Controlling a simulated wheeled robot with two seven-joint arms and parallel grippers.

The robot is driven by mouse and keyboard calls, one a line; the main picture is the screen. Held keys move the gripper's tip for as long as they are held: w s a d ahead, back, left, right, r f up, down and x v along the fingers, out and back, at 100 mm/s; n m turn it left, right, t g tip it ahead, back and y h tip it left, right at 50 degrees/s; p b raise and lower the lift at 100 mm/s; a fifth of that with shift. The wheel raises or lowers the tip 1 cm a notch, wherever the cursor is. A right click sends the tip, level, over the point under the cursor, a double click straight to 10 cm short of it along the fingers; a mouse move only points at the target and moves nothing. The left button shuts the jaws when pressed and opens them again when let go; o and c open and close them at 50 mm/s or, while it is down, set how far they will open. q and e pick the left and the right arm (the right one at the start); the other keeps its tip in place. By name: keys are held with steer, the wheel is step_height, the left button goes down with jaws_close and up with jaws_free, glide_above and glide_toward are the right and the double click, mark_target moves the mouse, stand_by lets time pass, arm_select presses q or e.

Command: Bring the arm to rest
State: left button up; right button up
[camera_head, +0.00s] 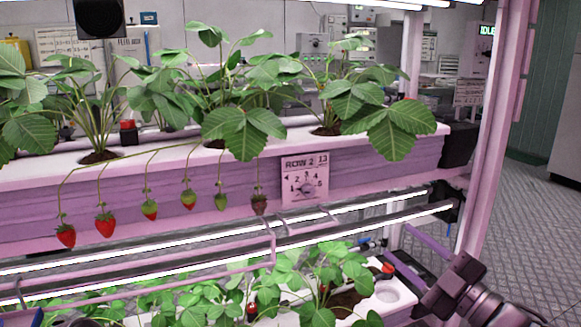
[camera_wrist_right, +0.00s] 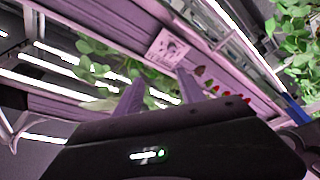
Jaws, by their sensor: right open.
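My right gripper (camera_head: 447,287) shows at the lower right of the head view, beside the right end of the lower planter. In the right wrist view its two fingers (camera_wrist_right: 160,88) stand apart with nothing visible between them. They point toward the rack front and its ROW 2 sign (camera_wrist_right: 168,48). I cannot make out my left gripper in either view.
The upper planter (camera_head: 235,182) carries strawberry plants and a ROW 2 sign (camera_head: 305,181). Several berries hang along its front, including a red one (camera_head: 105,224) and a brownish one (camera_head: 259,204). A pink post (camera_head: 493,130) stands at right. Open floor (camera_head: 535,225) lies beyond it.

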steer(key=w+d+f+m+h, duration=0.2)
steer(key=w+f+m+h, duration=0.15)
steer(key=f+m, duration=0.2)
steer(key=w+d+f+m+h, duration=0.2)
steer(key=f+m+h, duration=0.2)
steer(key=f, duration=0.2)
steer(key=s+a+f+m+g+h, duration=0.1)
steer(key=f+m+g, duration=0.1)
steer(key=f, duration=0.5)
steer(key=s+a+f+m+g, duration=0.1)
steer(key=s+f+m+g, duration=0.1)
steer(key=f, duration=0.6)
steer(key=s+a+f+m+g+h, duration=0.1)
steer(key=a+f+m, duration=0.15)
steer(key=f, duration=0.45)
steer(key=s+a+f+m+g, duration=0.2)
steer(key=s+a+f+g, duration=0.35)
steer(key=s+f, duration=0.6)
steer(key=s+a+f+m+g, duration=0.1)
steer(key=s+a+f+g, duration=0.45)
steer(key=s+f, duration=0.65)
steer(key=s+a+r+p, duration=0.1)
steer(key=s+r+p, duration=0.1)
steer(key=r+p, duration=1.2)
steer(key=s+a+r+y+p, duration=0.1)
steer(key=s+a+r+p, duration=0.1)
steer(key=r+p, duration=1.1)
steer(key=shift+r+p, duration=0.35)
steer(key=shift+r, duration=0.1)
